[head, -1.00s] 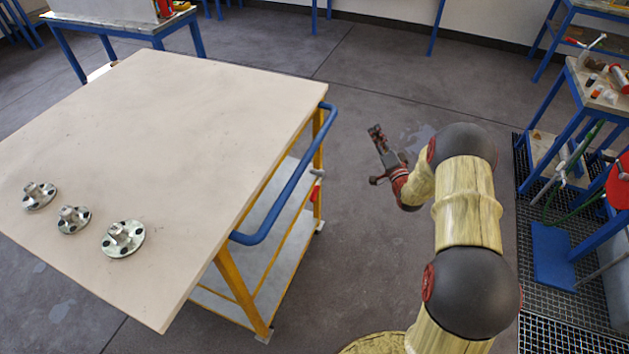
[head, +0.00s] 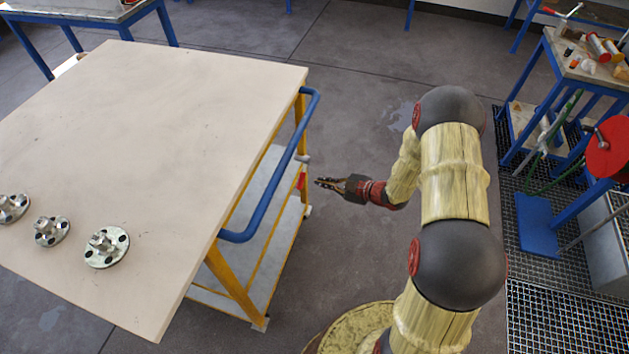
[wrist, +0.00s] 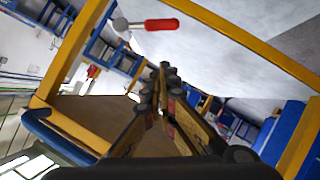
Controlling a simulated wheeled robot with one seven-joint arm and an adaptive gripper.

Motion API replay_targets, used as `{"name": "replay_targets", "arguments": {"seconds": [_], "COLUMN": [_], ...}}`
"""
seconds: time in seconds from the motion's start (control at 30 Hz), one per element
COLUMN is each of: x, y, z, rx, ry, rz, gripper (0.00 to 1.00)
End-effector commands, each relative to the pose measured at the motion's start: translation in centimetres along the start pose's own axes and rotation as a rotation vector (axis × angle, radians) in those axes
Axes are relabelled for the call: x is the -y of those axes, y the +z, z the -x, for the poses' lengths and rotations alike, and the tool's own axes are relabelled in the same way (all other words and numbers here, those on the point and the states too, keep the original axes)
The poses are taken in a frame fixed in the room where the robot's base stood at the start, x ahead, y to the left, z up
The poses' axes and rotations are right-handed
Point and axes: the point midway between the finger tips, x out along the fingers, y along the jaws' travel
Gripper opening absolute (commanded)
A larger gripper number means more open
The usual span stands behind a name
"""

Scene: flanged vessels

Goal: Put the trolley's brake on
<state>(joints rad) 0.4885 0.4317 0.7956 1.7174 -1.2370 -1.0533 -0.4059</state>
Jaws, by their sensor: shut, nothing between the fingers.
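The trolley has a pale top (head: 190,130), a yellow frame (head: 230,283) and a blue push handle (head: 262,212) on its right side. A small brake lever with a red grip (head: 301,181) and a grey knob (head: 303,158) sits on the trolley's right side, beyond the handle. In the wrist view the red grip (wrist: 161,25) lies sideways at the top, with the grey knob at its left end. My gripper (head: 318,182) is shut and empty, pointing left at the trolley just right of the red grip. I see no contact. In the wrist view my fingers (wrist: 164,72) are below the grip.
Several metal flanges (head: 107,247) stand on the trolley top at the left. The trolley has a grey lower shelf (head: 225,302). A blue-legged bench (head: 590,60) and floor grating (head: 545,300) are at the right. The floor (head: 365,85) behind my arm is clear.

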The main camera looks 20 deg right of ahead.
Motion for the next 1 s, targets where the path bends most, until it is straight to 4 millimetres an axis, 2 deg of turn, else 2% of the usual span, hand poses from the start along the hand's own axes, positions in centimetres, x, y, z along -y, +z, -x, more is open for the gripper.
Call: {"name": "replay_targets", "arguments": {"seconds": [0.5, 0.7, 1.0], "x": [0.2, 0.1, -0.1], "y": [0.1, 2.3, 2.8], "z": [-9.7, -11.3, -12.0], "rx": [-0.003, 0.0, -0.001], "ry": [-0.001, 0.001, 0.001], "rz": [0.0, -0.004, -0.003], "gripper": [0.0, 0.0, 0.0]}}
